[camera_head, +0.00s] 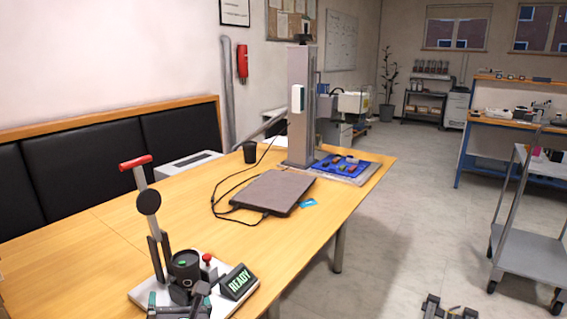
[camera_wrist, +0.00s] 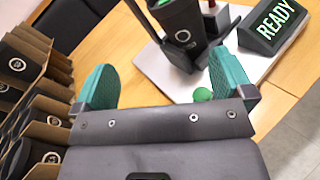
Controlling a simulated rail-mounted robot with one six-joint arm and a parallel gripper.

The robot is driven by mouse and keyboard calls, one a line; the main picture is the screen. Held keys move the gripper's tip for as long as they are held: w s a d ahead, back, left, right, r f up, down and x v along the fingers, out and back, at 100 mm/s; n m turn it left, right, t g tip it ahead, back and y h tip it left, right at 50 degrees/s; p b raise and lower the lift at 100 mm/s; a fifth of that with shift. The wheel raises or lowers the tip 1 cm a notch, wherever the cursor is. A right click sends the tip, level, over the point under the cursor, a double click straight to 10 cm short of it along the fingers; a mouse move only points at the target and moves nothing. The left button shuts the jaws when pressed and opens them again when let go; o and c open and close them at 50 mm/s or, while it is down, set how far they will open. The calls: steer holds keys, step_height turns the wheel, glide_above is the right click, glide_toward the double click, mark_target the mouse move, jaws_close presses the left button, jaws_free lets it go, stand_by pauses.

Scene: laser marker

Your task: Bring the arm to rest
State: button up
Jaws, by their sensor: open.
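My gripper (camera_wrist: 163,88) has two teal fingers spread wide in the wrist view, with nothing between them. In the head view my gripper (camera_head: 180,306) is low at the bottom edge, in front of the marking station's white base (camera_head: 222,303). Beyond the fingers in the wrist view, a black cup (camera_wrist: 178,22) with a round pale logo stands on the station, apart from the fingers. It also shows in the head view (camera_head: 185,265). A sign (camera_wrist: 272,27) reading READY in green sits on the base.
A red-handled lever (camera_head: 136,162) rises from the station. A divided cardboard box (camera_wrist: 35,50) of black cups is at the wrist view's left. A closed laptop (camera_head: 273,192), cables, a grey column (camera_head: 300,110) and a blue tray (camera_head: 340,168) are farther along the wooden table.

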steer(key=w+d+f+m+h, duration=0.1)
steer(key=w+d+m+h, duration=0.1)
steer(key=d+m, duration=0.1)
steer(key=w+d+f+m+h, duration=0.1)
steer(key=d+m, duration=0.2)
steer(key=d, duration=0.1)
steer(key=w+d+f+m+h, duration=0.1)
steer(key=w+d+m+h, duration=0.1)
steer(key=d, duration=0.1)
steer(key=shift+w+d+f+m+g+h, duration=0.1)
steer(key=shift+w+d+m+g+h, duration=0.05)
steer(key=shift+w+m+g+h, duration=0.2)
steer(key=d+f+m+g+h, duration=0.2)
steer(key=d+f+m+g, duration=0.25)
steer(key=d+m, duration=0.5)
steer(key=d+f+m+g+h, duration=0.3)
steer(key=d+f+m+g, duration=0.15)
steer(key=d+m, duration=0.5)
steer(key=s+d+f+m+g+y, duration=0.35)
steer(key=s+d+m+g, duration=0.25)
steer(key=d+m, duration=0.25)
step_height(320, 180, up, 22)
steer(key=p, duration=2.1)
steer(key=shift+d+f+m+y+p, duration=0.15)
steer(key=shift+d+m+y+p, duration=0.15)
steer(key=shift+d+p, duration=0.1)
steer(key=shift+s, duration=0.1)
steer(key=shift+c, duration=0.4)
